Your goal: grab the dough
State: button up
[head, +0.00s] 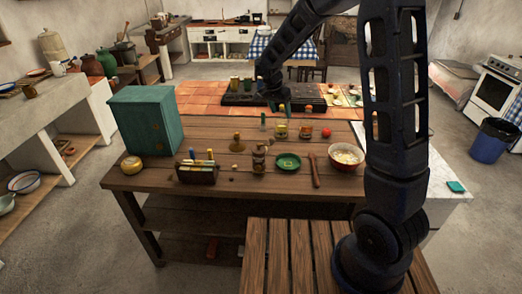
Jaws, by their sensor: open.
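My gripper (275,110) hangs at the end of my dark arm, over the far part of the wooden table, and is small in the head view. It is open, with nothing seen between its fingers. I cannot make out the dough for certain. A red bowl (334,163) at the table's right front holds a pale, lumpy mass (347,155), which may be dough. My gripper is apart from this bowl, farther back and to its left.
The wooden table (225,196) bears a green cabinet (147,121), a holder (197,173), a green dish (288,162), several jars, a red ball (326,132) and a wooden tool (314,171). A dark stove top (243,99) lies behind. My upright arm covers the right side.

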jog(key=w+a+f+m+h, duration=0.1)
jog(key=w+a+f, duration=0.1)
jog(key=a+f, duration=1)
jog(key=shift+m, duration=0.3)
jog(key=x, duration=1.1)
jog(key=shift+f, duration=0.2)
jog(key=shift+c, duration=0.4)
jog(key=c, duration=0.3)
